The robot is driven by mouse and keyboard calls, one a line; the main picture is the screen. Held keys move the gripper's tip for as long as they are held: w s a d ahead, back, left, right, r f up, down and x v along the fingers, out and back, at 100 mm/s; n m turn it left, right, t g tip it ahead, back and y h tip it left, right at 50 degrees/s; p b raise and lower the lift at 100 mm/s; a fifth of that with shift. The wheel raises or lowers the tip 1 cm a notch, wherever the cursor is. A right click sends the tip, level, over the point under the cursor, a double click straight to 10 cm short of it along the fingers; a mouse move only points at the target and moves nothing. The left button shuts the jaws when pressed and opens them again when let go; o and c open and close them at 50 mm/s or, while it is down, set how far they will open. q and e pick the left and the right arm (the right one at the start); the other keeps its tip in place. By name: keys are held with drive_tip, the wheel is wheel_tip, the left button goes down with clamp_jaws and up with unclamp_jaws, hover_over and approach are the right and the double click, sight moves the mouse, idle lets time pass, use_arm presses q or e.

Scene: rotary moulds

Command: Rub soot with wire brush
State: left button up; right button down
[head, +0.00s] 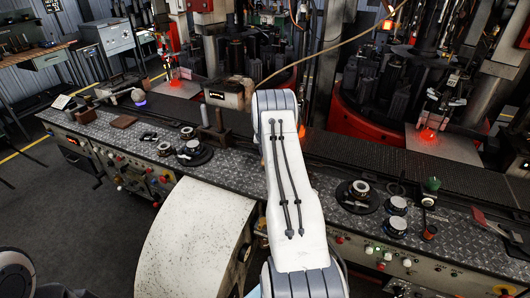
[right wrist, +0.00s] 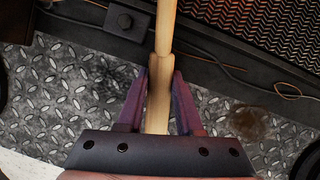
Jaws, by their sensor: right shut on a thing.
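My right gripper (right wrist: 160,76) is at the bottom middle of the right wrist view, its two purple fingers on either side of a pale wooden handle (right wrist: 165,32). It is shut on this handle, which runs up past the top edge. The bristle end is out of view. Below, the diamond-plate surface (right wrist: 60,125) has a dark, soot-like smudge (right wrist: 118,80) left of the fingers. A brownish round stain (right wrist: 252,122) lies to the right. In the head view a white arm of mine hides the middle of the bench, and neither gripper shows.
The long diamond-plate bench (head: 310,193) carries round metal parts (head: 194,150) on the left and more (head: 396,205) on the right. Red glowing pieces (head: 427,136) sit at the machines behind. A black box (right wrist: 128,20) with a cable stands near the handle.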

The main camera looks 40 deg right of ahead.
wheel_tip(320, 180, up, 6)
drive_tip(key=p, duration=0.4)
idle(0.3)
drive_tip(key=shift+w, duration=0.1)
drive_tip(key=shift+r, duration=0.1)
drive_tip(key=shift+r+p, duration=1.45)
drive_tip(key=shift+r, duration=0.05)
drive_tip(key=shift+f, duration=0.1)
